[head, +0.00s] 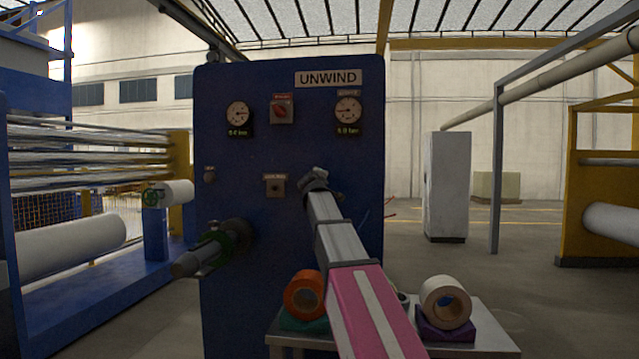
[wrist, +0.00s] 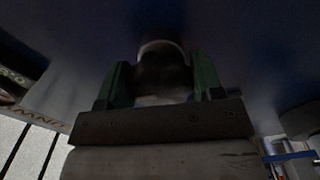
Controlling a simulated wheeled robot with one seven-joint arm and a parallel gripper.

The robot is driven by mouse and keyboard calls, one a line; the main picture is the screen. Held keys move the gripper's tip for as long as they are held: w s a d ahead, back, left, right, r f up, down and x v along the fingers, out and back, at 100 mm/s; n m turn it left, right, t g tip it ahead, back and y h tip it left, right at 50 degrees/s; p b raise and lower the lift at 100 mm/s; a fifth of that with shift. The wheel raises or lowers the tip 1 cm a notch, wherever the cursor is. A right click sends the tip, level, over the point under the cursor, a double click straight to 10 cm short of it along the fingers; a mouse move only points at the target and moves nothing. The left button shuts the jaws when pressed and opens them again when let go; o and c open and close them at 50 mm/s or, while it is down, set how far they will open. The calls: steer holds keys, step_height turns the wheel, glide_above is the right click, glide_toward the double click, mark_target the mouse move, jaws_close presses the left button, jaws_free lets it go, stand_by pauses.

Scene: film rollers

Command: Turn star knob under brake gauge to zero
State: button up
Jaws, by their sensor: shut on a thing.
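The blue panel labelled UNWIND (head: 290,230) carries two round gauges. The right gauge (head: 348,110) has a small label above it, too small to read for sure, and a lit readout below it. My gripper (head: 315,178) is at the panel below this gauge and hides the knob there in the head view. In the wrist view, the dark star knob (wrist: 162,72) sits between the two green fingers of my gripper (wrist: 162,85), which is shut on it. The knob's exact angle cannot be told.
The left gauge (head: 238,113), a red switch (head: 282,108) and a small plate with a knob (head: 275,185) share the panel. A shaft (head: 215,247) sticks out lower left. A table below holds an orange roll (head: 304,294) and a white roll (head: 445,301).

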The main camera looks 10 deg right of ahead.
steer(key=shift+n, duration=2)
steer(key=o, duration=0.9)
steer(key=shift+r, duration=0.1)
steer(key=shift+s, duration=0.1)
steer(key=shift+v, duration=5.4)
